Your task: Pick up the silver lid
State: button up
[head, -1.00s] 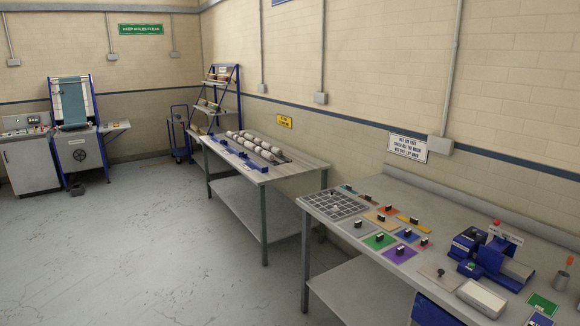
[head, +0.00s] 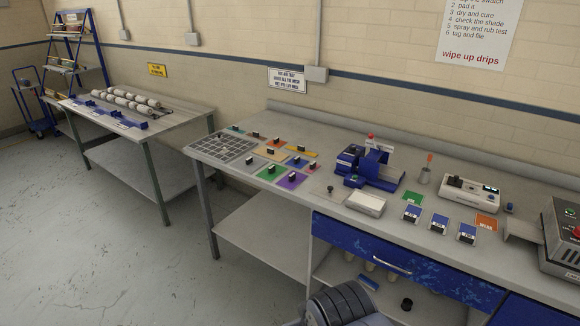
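Several small flat plates with black handles lie at the left end of the long bench (head: 290,205). A greyish one (head: 247,158) lies beside the gridded tray (head: 222,150). A separate small knob (head: 330,189) stands on a faint grey plate to the right of the coloured ones. At this size I cannot tell which of these is the silver lid. My gripper is not in view.
A blue device (head: 370,168), a white box (head: 366,204) and several blue-labelled jars or cards stand farther right. A blue drawer front (head: 385,262) is below the bench top. A roller table (head: 130,125) stands left. Floor at the left is clear.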

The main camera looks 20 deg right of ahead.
aim_at(325, 191)
jog(key=i+l, duration=0.55)
jog(key=l, duration=0.15)
jog(key=i+l+u, duration=0.1)
jog(key=i+l, duration=0.5)
jog(key=l, duration=0.1)
